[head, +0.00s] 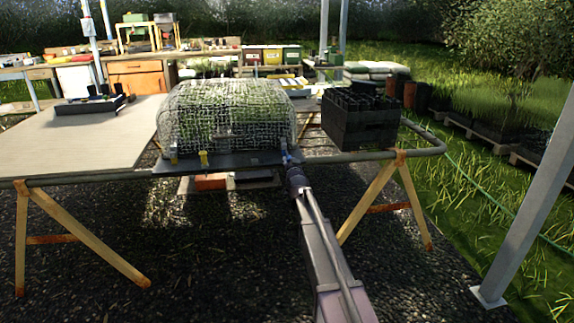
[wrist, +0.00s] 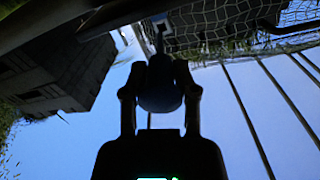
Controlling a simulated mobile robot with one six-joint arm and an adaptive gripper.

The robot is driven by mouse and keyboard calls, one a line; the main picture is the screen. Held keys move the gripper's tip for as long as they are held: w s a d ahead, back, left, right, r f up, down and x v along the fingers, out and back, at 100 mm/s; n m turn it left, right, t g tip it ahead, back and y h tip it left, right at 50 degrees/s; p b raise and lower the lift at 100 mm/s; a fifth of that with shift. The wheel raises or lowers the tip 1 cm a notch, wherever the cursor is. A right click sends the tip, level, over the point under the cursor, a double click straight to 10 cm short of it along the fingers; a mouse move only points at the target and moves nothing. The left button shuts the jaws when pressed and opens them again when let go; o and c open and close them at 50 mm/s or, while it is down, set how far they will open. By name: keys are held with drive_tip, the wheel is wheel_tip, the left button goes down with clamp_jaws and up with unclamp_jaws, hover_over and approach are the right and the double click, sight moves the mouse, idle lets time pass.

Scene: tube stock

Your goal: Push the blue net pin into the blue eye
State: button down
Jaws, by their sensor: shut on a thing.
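A netted tunnel (head: 228,112) stands on a dark base board (head: 238,160) at the bench's front. A small blue piece (head: 286,157) shows at the board's front right corner; I cannot tell pin from eye there. My gripper (head: 293,172) is just in front of it. In the wrist view my gripper (wrist: 160,72) is shut on a dark rounded knob (wrist: 160,92), seemingly the blue net pin's head, its colour lost in shadow. A thin shank points up toward a bluish fitting (wrist: 160,20), perhaps the blue eye. Whether the tip has entered it is unclear.
A black crate stack (head: 359,122) stands close to the right of my gripper; it also shows in the wrist view (wrist: 60,70). A bench rail (head: 330,157) runs along the front.

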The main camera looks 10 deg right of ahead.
sight(287, 156)
drive_tip(key=shift+w, duration=0.7)
drive_tip(key=shift+r, duration=0.25)
drive_tip(key=shift+a, duration=0.1)
drive_tip(key=shift+w+f, duration=0.1)
drive_tip(key=shift+f, duration=0.1)
idle(1.0)
drive_tip(key=shift+w, duration=0.8)
idle(2.2)
drive_tip(key=shift+w, duration=0.1)
drive_tip(key=shift+f, duration=0.2)
